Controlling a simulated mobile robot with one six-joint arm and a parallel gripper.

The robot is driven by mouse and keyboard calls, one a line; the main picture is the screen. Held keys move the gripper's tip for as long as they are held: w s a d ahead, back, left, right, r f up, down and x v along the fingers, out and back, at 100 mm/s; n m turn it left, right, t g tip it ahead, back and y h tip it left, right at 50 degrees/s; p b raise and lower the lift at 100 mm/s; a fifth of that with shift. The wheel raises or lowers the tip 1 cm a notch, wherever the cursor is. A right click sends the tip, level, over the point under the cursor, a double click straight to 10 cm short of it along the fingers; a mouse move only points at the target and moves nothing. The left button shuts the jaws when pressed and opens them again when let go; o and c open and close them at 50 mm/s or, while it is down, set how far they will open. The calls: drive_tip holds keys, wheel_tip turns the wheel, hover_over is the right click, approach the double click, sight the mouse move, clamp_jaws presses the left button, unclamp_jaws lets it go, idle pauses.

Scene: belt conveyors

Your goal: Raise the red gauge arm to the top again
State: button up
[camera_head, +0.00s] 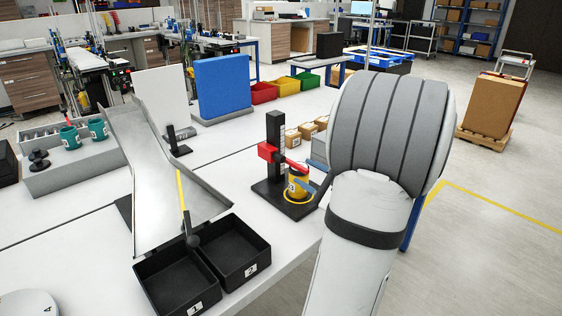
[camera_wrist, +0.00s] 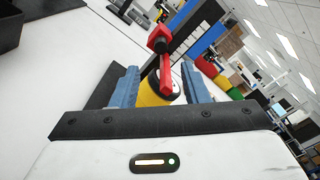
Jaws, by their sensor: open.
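The gauge stand has a black upright column (camera_head: 275,132) on a black base (camera_head: 270,194). Its red gauge arm (camera_head: 290,161) reaches out from a red block on the column, low over a yellow cylinder (camera_head: 296,187) with a pale label. The cylinder stands inside a yellow ring on the base. In the wrist view the red arm (camera_wrist: 165,75) runs toward me above the yellow cylinder (camera_wrist: 152,92). My gripper (camera_wrist: 160,88) is open, its blue fingers on either side of the cylinder and arm end. I cannot tell whether the arm touches the cylinder.
A metal chute (camera_head: 150,170) with a yellow-handled lever leads to two black bins (camera_head: 262,264), left of the gauge. Small cardboard boxes (camera_head: 308,130) stand close behind the gauge. A blue panel (camera_head: 222,88) stands farther back. White table lies clear between chute and gauge.

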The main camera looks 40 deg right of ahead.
sight(283, 160)
drive_tip(key=w, duration=0.5)
drive_tip(key=w+p, duration=0.1)
drive_tip(key=w, duration=0.1)
drive_tip(key=shift+w+a, duration=0.25)
drive_tip(key=shift+a, duration=0.05)
drive_tip(key=shift+c, duration=0.3)
clamp_jaws()
